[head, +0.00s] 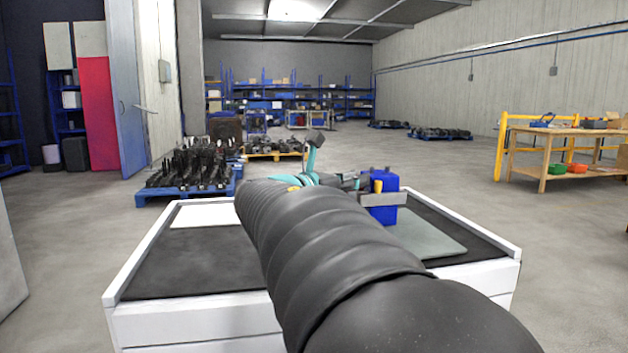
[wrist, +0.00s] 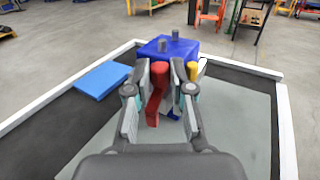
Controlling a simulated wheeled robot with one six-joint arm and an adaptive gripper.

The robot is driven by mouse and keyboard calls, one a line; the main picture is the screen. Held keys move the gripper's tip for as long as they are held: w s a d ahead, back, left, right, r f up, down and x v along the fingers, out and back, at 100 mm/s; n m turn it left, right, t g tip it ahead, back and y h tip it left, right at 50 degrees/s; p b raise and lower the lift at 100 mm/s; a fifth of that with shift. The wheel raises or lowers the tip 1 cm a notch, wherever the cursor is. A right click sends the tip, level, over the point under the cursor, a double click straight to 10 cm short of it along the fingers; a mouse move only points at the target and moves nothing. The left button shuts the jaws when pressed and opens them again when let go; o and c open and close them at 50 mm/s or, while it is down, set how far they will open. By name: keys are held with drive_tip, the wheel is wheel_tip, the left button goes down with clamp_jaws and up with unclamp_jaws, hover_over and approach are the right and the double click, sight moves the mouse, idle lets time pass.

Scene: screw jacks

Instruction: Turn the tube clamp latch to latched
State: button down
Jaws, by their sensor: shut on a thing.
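The blue clamp block (head: 380,215) stands on the grey mat of the white-edged table. A red lever (wrist: 155,98), which looks like the latch, hangs down in front of the block's near face. My gripper (wrist: 168,72) is at this face with its jaws shut on the red lever. A yellow piece (wrist: 192,70) sits just right of the fingertips. In the head view my gripper (head: 350,183) reaches the block's left side; my arm hides the red lever there. The latch's exact angle is hard to tell.
A flat blue plate (wrist: 102,80) lies left on the dark table surface. White raised edges (head: 483,237) bound the table. The grey mat (head: 425,238) right of the block is bare. Pallets (head: 190,190) and a wooden bench (head: 560,150) stand well away.

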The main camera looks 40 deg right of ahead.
drive_tip(key=c, duration=1)
unclamp_jaws()
drive_tip(key=a, duration=1.2)
drive_tip(key=shift+s, duration=0.1)
